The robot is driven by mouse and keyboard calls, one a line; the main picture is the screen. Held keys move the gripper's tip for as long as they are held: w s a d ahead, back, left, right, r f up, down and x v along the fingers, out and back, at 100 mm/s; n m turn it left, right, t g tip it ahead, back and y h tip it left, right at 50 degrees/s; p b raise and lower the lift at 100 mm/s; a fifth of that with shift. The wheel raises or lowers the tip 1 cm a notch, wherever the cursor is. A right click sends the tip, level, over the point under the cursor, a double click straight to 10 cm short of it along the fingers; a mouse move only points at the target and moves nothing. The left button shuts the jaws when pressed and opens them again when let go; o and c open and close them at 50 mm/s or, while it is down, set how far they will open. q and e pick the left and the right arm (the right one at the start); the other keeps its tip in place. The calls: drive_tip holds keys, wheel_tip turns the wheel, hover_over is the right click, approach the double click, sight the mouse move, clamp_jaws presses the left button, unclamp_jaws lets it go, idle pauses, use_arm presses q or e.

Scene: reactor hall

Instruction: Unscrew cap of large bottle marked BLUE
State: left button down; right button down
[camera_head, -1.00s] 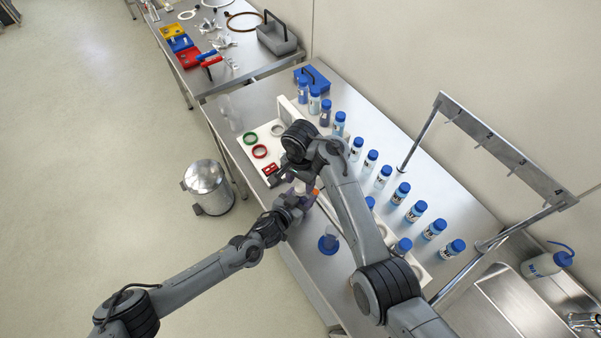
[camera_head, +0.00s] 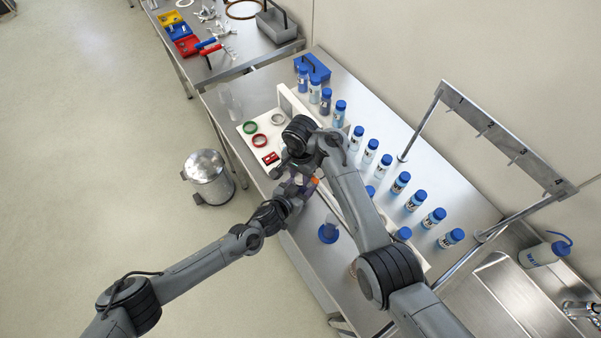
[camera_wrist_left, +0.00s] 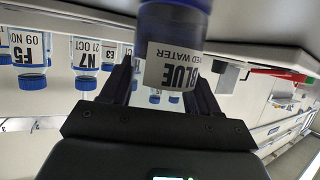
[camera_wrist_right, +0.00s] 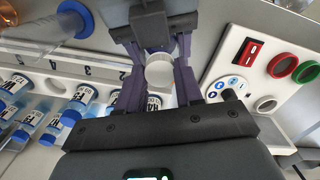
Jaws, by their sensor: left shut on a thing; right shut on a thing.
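The large bottle (camera_wrist_left: 172,25) holds dark blue-violet liquid, and its label reads BLUE, upside down in the left wrist view. My left gripper (camera_wrist_left: 160,85) is shut around its body. In the head view my left gripper (camera_head: 290,190) and my right gripper (camera_head: 297,177) meet at the front edge of the bench, where they mostly hide the bottle. In the right wrist view my right gripper (camera_wrist_right: 158,75) is shut on a pale round piece, apparently the bottle's cap (camera_wrist_right: 160,72). I cannot tell how far the cap is turned.
Several small blue-capped bottles (camera_head: 415,201) stand in rows on the bench. A white panel (camera_wrist_right: 240,80) with a red switch and coloured rings lies close to the right gripper. A blue-based cylinder (camera_head: 328,233) stands nearby. A steel bin (camera_head: 208,178) is on the floor.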

drive_tip(key=n, duration=0.3)
drive_tip(key=c, duration=0.7)
unclamp_jaws()
drive_tip(key=shift+c, duration=0.2)
drive_tip(key=shift+r, duration=0.15)
drive_tip(key=shift+r, duration=2.15)
